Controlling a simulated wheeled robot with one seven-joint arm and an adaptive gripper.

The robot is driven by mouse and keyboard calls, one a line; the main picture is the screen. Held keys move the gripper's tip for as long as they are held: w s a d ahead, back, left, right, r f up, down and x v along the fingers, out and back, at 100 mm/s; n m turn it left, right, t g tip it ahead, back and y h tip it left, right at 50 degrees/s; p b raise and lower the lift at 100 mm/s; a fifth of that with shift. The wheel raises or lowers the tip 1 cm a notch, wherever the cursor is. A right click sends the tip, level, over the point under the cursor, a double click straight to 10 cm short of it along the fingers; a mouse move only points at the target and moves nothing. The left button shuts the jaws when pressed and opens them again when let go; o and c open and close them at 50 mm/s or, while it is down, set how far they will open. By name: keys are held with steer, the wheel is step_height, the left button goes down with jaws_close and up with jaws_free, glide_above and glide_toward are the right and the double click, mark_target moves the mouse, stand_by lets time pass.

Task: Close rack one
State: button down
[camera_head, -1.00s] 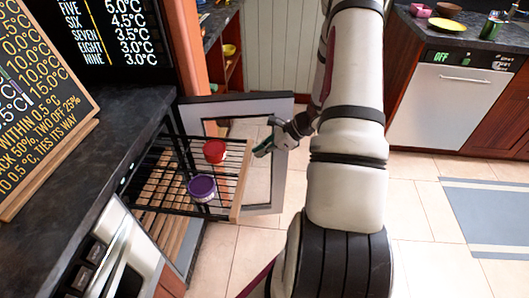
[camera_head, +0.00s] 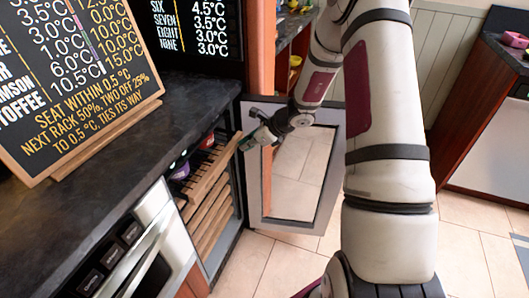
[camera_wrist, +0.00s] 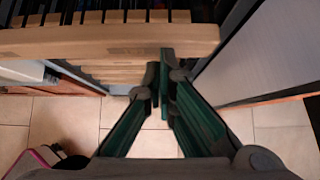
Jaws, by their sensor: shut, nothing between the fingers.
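The top rack (camera_head: 210,168), a wire rack with a pale wooden front, sits mostly inside the open cabinet under the dark counter. The wrist view shows its wooden front (camera_wrist: 90,42) across the top, with a faint marking near the middle. A red-lidded tub (camera_head: 207,141) and a purple-lidded tub (camera_head: 181,171) show partly behind the front. My gripper (camera_head: 244,144) is shut and empty at the far right end of this front. In the wrist view its green fingertips (camera_wrist: 160,68) are at the front's edge; contact is hard to tell.
More wooden-fronted racks (camera_head: 212,222) lie below. The framed glass door (camera_head: 334,165) stands open to the right of the racks, close to my arm. Chalkboard signs (camera_head: 75,70) stand on the counter (camera_head: 95,205). The tiled floor (camera_head: 285,268) in front is clear.

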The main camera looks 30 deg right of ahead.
mark_target(237, 141)
steer(key=shift+w+a, duration=0.6)
steer(key=shift+w, duration=0.2)
steer(key=shift+w+a, duration=0.6)
steer(key=shift+w, duration=0.15)
steer(key=shift+d, duration=0.1)
